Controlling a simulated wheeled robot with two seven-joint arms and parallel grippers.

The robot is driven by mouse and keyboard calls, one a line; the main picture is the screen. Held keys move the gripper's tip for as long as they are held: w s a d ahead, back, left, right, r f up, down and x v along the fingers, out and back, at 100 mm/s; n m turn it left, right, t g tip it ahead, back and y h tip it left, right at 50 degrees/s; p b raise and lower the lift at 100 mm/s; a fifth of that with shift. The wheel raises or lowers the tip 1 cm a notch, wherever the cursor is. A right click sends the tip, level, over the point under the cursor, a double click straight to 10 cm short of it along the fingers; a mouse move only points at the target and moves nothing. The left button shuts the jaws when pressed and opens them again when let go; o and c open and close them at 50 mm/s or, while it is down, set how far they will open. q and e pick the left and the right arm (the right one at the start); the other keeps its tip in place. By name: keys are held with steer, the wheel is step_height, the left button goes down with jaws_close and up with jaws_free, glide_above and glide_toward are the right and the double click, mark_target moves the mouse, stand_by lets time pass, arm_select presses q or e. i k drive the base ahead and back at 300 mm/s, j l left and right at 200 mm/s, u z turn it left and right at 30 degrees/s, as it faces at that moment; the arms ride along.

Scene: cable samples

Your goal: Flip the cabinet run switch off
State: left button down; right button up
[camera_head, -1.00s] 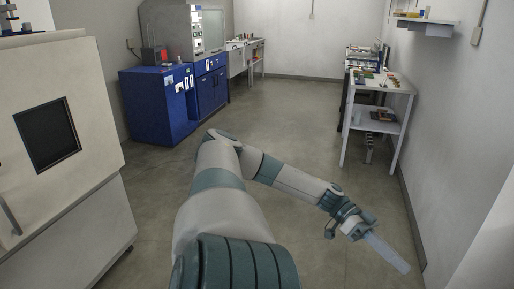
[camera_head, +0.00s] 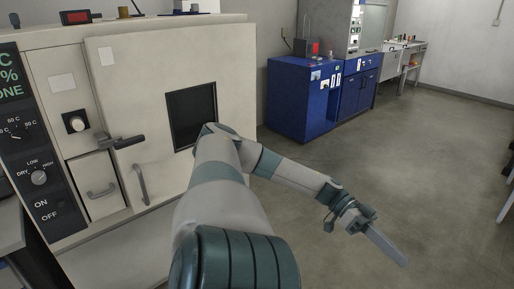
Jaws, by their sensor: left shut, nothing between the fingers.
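The cream cabinet (camera_head: 150,60) fills the left side, with a dark window (camera_head: 192,115) in its door. A black control panel (camera_head: 22,130) is at its left edge. The ON and OFF labels (camera_head: 45,210) are low on this panel; the switch beside them is small and dark, and its position cannot be told. My left gripper (camera_head: 392,250) is shut and empty, over open floor to the right of the cabinet and well away from the panel. My left arm covers part of the door's lower right. My right gripper is not in view.
A door latch handle (camera_head: 122,142), a knob (camera_head: 75,122) and a small drawer (camera_head: 98,186) are on the cabinet front. A blue cabinet (camera_head: 298,100) and a bench (camera_head: 400,58) stand at the back.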

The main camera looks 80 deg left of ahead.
mark_target(63, 203)
steer(key=j+u, duration=0.15)
steer(key=u, duration=0.35)
steer(key=j+u, duration=0.2)
steer(key=u, duration=0.25)
steer(key=j+u, duration=0.15)
steer(key=u, duration=0.35)
steer(key=j+u, duration=0.15)
steer(key=u, duration=0.35)
steer(key=i+j+u, duration=0.1)
steer(key=u, duration=0.35)
steer(key=i+j+u, duration=0.1)
steer(key=u, duration=0.4)
steer(key=i+j+u, duration=0.1)
steer(key=i+j, duration=0.3)
steer(key=j, duration=0.1)
